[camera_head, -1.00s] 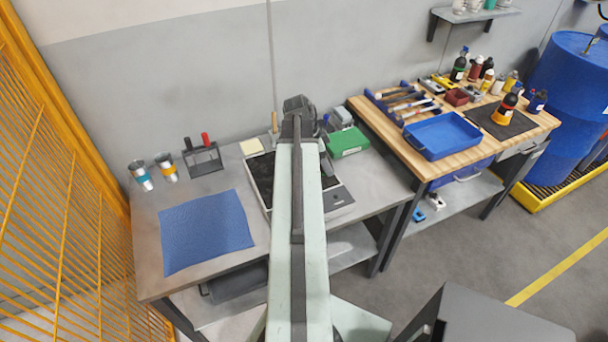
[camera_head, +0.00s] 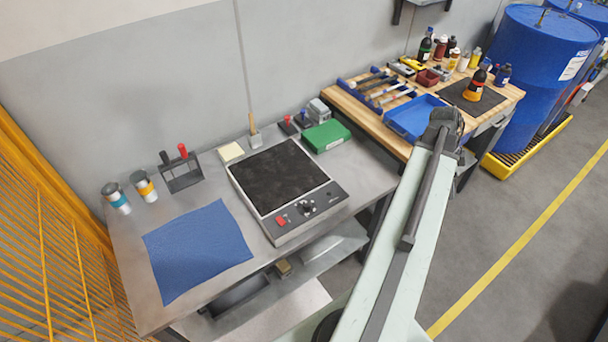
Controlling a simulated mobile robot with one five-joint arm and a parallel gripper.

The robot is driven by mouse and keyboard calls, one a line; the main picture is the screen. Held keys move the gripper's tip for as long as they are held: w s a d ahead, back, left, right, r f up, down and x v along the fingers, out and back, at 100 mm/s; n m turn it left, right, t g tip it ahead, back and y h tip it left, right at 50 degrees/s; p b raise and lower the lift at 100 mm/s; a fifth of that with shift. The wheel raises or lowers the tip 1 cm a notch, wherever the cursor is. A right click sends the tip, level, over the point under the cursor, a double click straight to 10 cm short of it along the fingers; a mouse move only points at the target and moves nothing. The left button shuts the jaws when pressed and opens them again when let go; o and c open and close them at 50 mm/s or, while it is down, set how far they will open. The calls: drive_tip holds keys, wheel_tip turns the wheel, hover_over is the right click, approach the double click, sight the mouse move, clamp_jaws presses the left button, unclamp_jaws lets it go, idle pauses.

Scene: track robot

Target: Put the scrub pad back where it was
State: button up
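I cannot tell for sure which thing is the scrub pad. A small tan-and-dark block (camera_head: 284,267) lies on the lower shelf under the grey bench and looks like one. A flat pale-yellow square (camera_head: 231,152) lies on the bench top, left of the black-topped hot plate (camera_head: 283,177). The dark end of my arm with my gripper (camera_head: 446,122) is at the right, in front of the wooden bench. Its fingers are hidden behind the wrist, so I cannot see whether it holds anything.
The grey bench (camera_head: 310,232) carries a blue cloth (camera_head: 197,250), two cups, a small rack (camera_head: 181,171) and a green box (camera_head: 326,136). The wooden bench holds a blue tray (camera_head: 416,117), tools and bottles. Blue drums (camera_head: 541,75) stand right. A yellow mesh fence is left; open floor lies right.

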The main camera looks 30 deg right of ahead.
drive_tip(key=shift+w+d+f, duration=0.1)
drive_tip(key=shift+w+f, duration=0.05)
drive_tip(key=shift+w, duration=0.35)
drive_tip(key=shift+a, duration=0.2)
drive_tip(key=shift+w, duration=0.15)
